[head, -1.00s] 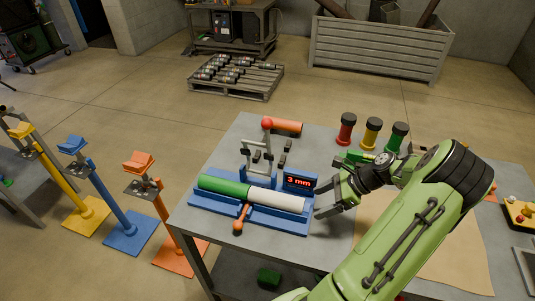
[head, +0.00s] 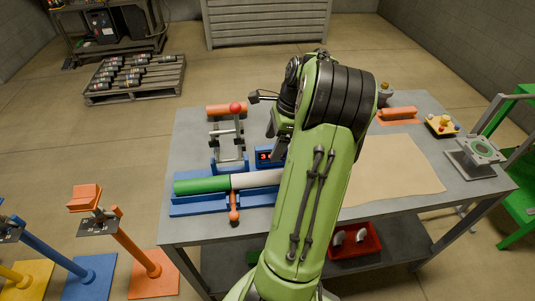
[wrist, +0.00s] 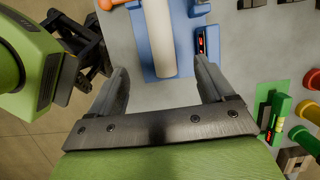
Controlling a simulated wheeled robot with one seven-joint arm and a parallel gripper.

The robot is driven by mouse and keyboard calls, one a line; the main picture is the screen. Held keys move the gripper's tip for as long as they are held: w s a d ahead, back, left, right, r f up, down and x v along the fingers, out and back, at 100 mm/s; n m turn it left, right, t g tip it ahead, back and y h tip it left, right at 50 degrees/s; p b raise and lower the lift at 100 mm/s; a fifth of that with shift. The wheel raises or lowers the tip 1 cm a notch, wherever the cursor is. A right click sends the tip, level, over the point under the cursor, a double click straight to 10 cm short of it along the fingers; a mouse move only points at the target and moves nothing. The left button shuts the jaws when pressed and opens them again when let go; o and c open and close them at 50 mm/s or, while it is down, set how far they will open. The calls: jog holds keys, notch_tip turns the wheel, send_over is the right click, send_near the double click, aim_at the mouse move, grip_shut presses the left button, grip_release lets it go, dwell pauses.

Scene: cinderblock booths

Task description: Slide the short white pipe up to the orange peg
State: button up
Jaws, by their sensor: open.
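The short white pipe (head: 257,179) lies in a blue cradle (head: 206,206), in line with a green pipe (head: 202,185) on its left. My arm hides its right end in the head view. An orange peg-like rod with a ball end (head: 234,214) stands at the front of the cradle, near where the pipes meet. In the wrist view the white pipe (wrist: 159,35) runs away from my gripper (wrist: 162,66). My gripper is open and empty. Its fingers are spread to either side of the pipe's near end, and I cannot tell their height above it.
A red-lit display (head: 267,156) stands behind the pipe, partly hidden. A clamp with a red knob (head: 236,107) rises behind the cradle. Red (wrist: 312,79), yellow and green cylinders stand right in the wrist view. A tan sheet (head: 395,168) covers the table's right part.

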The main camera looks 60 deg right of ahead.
aim_at(261, 174)
jog(key=b+x, duration=0.3)
jog(key=x, duration=1.1)
jog(key=shift+f, duration=0.4)
jog(key=c, duration=1.3)
jog(key=o, duration=1.3)
jog(key=p+v, duration=0.3)
jog(key=v, duration=1.3)
jog(key=shift+f, duration=0.1)
